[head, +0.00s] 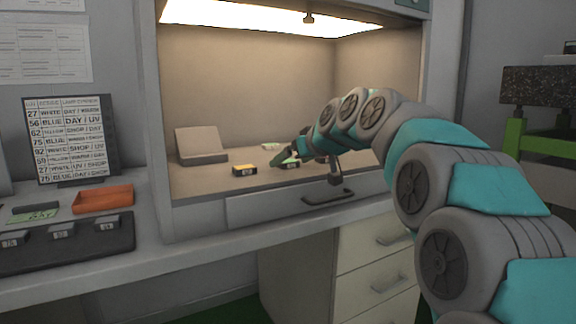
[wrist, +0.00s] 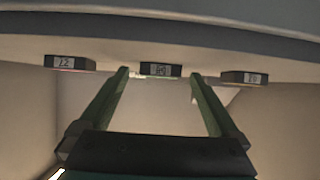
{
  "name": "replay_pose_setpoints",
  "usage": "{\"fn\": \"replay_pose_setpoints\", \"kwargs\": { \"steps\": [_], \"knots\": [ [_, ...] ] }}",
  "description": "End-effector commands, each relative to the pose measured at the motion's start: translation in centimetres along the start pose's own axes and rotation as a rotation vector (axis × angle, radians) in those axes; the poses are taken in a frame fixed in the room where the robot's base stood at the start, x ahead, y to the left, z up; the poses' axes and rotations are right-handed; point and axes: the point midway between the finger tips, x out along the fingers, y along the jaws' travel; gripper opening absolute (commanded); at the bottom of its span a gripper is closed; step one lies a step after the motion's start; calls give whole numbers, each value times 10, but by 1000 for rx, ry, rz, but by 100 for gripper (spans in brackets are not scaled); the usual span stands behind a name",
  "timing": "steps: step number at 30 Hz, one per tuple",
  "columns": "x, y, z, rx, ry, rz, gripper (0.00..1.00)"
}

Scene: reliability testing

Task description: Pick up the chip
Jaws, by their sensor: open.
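Several small dark chips with white number labels are in view; I cannot tell which one the task means. In the wrist view, a middle chip (wrist: 160,70) lies between and just beyond the tips of my open green fingers (wrist: 160,76). Another chip (wrist: 70,63) is to its left and a third (wrist: 244,77) to its right. The jaws look empty.
On the left counter are an orange tray (head: 104,198), a black rack (head: 70,244) with several grey labelled blocks, and a number chart (head: 66,140).

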Motion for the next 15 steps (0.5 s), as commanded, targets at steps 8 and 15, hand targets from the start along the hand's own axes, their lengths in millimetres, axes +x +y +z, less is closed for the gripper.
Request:
{"fn": "replay_pose_setpoints", "kwargs": {
  "steps": [8, 15],
  "knots": [
    [0, 0, 0, 0, -1, 0, 70],
    [0, 0, 0, 0, -1, 0, 43]
  ]
}}
